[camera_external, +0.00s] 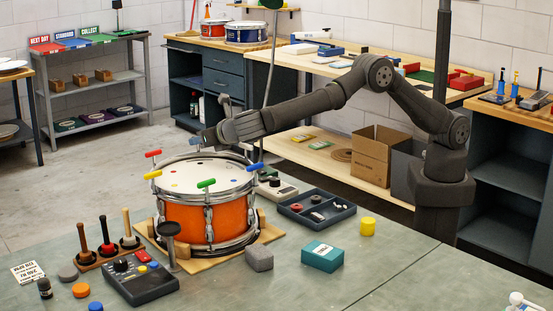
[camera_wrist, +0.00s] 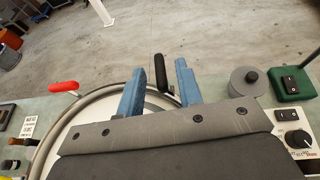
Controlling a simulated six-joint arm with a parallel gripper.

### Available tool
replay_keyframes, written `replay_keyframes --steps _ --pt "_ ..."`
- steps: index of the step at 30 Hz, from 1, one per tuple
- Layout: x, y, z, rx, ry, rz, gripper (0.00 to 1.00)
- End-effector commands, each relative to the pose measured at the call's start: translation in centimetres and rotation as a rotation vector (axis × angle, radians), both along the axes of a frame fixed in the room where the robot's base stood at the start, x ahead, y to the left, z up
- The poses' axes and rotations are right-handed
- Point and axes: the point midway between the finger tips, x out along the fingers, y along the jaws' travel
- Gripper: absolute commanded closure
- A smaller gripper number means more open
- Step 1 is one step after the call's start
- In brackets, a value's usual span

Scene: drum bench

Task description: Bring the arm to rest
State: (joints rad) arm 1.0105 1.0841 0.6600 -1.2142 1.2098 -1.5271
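My arm reaches left over the bench, with my gripper (camera_external: 203,138) above the far side of the orange drum (camera_external: 186,219). In the wrist view the two blue fingers of my gripper (camera_wrist: 159,90) are apart. A black-handled key (camera_wrist: 160,72) shows between the fingers in that view, near the drum rim; no contact is visible. A red-handled key (camera_wrist: 63,87) is to the left. In the external view, red (camera_external: 153,153), yellow (camera_external: 152,174), green (camera_external: 206,183) and blue (camera_external: 255,167) handles stand around the drum's rim.
The drum sits on a wooden base (camera_external: 270,234). Around it are a mallet rack (camera_external: 108,250), a black control box (camera_external: 140,284), a dark parts tray (camera_external: 334,217), a teal box (camera_external: 322,256), a grey block (camera_external: 259,258) and a yellow cylinder (camera_external: 368,226). The bench's front right is mostly clear.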

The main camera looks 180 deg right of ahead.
Motion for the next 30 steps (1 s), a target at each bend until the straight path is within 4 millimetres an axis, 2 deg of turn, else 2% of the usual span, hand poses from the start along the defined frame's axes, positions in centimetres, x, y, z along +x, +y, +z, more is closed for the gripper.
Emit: replay_keyframes --steps 7,19,23,30 --pt "-1.3 -1.6 -0.8 0.000 0.000 0.000 0.67" --pt "-1.3 -1.6 -0.9 0.000 0.000 0.001 0.67" --pt "-0.8 -1.0 -0.5 0.000 0.000 0.002 0.67" --pt "1.6 1.9 1.1 0.000 0.000 0.003 0.67"
